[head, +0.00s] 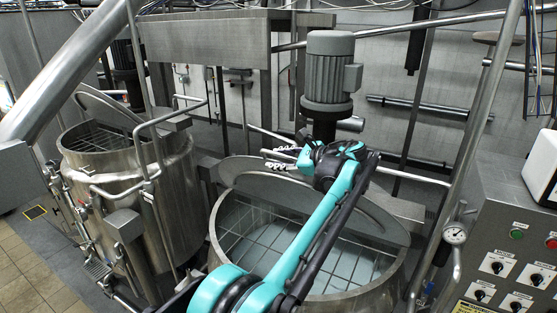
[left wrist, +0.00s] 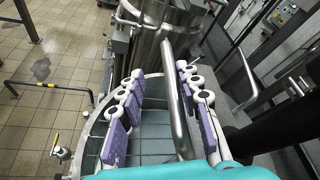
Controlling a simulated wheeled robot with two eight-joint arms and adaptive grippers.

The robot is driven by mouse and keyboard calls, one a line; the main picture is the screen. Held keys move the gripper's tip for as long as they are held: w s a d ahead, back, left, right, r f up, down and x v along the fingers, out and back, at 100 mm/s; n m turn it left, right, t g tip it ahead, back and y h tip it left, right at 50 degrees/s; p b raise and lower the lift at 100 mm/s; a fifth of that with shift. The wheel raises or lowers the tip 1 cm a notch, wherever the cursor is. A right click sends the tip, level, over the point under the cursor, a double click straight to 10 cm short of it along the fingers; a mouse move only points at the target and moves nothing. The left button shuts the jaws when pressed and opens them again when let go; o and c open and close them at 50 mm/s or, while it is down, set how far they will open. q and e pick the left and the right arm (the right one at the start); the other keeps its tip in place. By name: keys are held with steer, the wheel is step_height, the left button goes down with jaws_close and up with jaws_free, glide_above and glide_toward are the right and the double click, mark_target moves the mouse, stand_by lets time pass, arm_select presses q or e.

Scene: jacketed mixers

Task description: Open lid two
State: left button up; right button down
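Two steel mixers show in the head view. The left mixer (head: 130,185) has its lid (head: 108,106) tilted up, with a grid visible inside. The nearer, right mixer (head: 228,217) also has its lid (head: 372,222) raised at an angle, and its grid (head: 262,238) shows below. My teal arm crosses this lid and hides part of it. My left gripper (head: 278,158) is at the far side of the right mixer, above the lid's edge. In the left wrist view its purple-padded fingers (left wrist: 157,105) are apart, with a steel bar (left wrist: 177,95) between them, closer to the right finger.
A grey motor (head: 331,75) stands just behind my left gripper. A slanted steel pipe (head: 470,145), a pressure gauge (head: 454,234) and a control panel (head: 515,250) stand on the right. Tiled floor (left wrist: 50,75) is open at left in the left wrist view.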

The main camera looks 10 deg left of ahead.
arm_select(q)
steer(key=v, duration=1.2)
steer(key=s+a+f+n+g+h+b, duration=0.1)
steer(key=s+a+f+n+h+b, duration=0.1)
steer(key=s+a+f+b, duration=0.5)
steer(key=s+a+f+n+h+b, duration=0.15)
steer(key=f+b, duration=0.25)
steer(key=f, duration=0.6)
steer(key=s+a+f+n+g+h+b, duration=0.1)
steer(key=s+a+f+n+h+b, duration=0.15)
steer(key=a+f+b, duration=0.5)
steer(key=s+f+n+h+b, duration=0.2)
steer(key=s+f+n+b, duration=0.2)
steer(key=f, duration=0.9)
steer(key=s+f+n+t+h+b, duration=0.1)
steer(key=s+f+n+b, duration=0.3)
steer(key=s+f+b, duration=0.4)
steer(key=s+f+n+t+h+b, duration=0.1)
steer(key=s+f+n+h+b, duration=0.2)
steer(key=f, duration=1.7)
steer(key=s+n+b, duration=0.1)
steer(key=s+b, duration=0.3)
steer(key=s, duration=0.3)
steer(key=shift+s+d, duration=0.25)
steer(key=shift+d, duration=0.05)
